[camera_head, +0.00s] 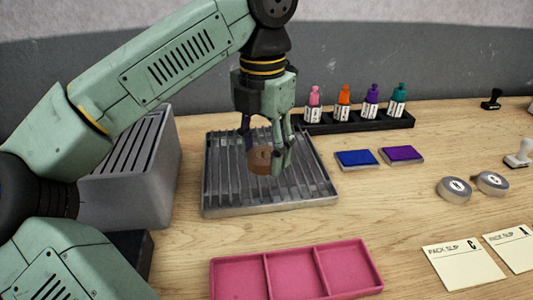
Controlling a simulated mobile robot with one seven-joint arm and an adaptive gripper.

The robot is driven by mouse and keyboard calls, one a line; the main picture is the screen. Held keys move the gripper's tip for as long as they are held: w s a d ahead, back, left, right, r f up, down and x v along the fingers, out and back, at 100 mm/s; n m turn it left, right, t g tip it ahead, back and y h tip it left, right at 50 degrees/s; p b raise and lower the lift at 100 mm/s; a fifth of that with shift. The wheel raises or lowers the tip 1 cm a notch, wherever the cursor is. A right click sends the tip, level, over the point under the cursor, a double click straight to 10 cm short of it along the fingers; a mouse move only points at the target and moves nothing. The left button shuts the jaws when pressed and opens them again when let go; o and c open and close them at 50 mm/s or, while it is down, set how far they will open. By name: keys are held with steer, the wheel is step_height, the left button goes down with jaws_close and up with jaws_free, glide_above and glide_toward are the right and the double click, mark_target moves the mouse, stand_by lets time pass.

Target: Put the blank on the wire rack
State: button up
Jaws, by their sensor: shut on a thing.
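A brown round blank (260,161) is held between the fingers of my gripper (265,158). My gripper points down and is shut on the blank. Both are over the middle of the grey wire rack (222,205), which lies on the wooden table. One finger hides the right part of the blank. I cannot tell whether the blank's underside touches the rack's bars.
A grey slotted box (150,180) stands left of the rack, near my arm. A pink three-part tray (297,270) lies in front. A black holder (360,124) with several bottles stands behind. Ink pads (357,158), tape rolls (454,190) and slips (462,263) lie to the right.

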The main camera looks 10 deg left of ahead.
mark_target(266, 149)
steer(key=shift+w, duration=0.55)
steer(key=f, duration=0.1)
steer(key=f+p, duration=0.1)
steer(key=f, duration=0.1)
steer(key=shift+w, duration=0.3)
steer(key=shift+f, duration=0.35)
steer(key=shift+f, duration=0.1)
steer(key=shift+f, duration=0.15)
steer(key=o, duration=1.4)
steer(key=shift+r, duration=0.2)
step_height(266, 149, up, 12)
steer(key=p, duration=0.8)
